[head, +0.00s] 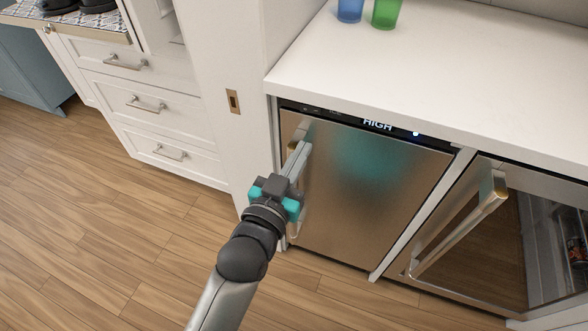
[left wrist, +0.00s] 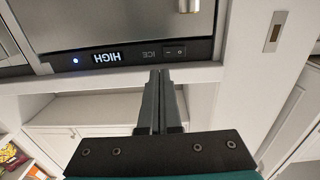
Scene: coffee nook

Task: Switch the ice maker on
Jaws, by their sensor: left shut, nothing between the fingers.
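The ice maker (head: 365,190) is a stainless-steel unit under the white counter. Its black top strip shows a lit "HIGH" display (head: 378,124) and a blue light (head: 416,133). In the left wrist view the strip appears upside down, with the display (left wrist: 107,57), an "ICE" label and a small black rocker switch (left wrist: 174,51) marked "-" and "o". My left gripper (head: 301,145) is shut and empty in front of the door's left side. In the wrist view its fingertips (left wrist: 160,73) appear just beside the switch; contact cannot be told. My right gripper is not in view.
The door's vertical handle (head: 293,228) is partly hidden behind my gripper. A glass-door cooler (head: 470,240) with its own handle stands to the right. Blue (head: 350,10) and green (head: 386,12) cups stand on the counter (head: 420,70). White drawers (head: 150,105) are at left; open floor lies in front.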

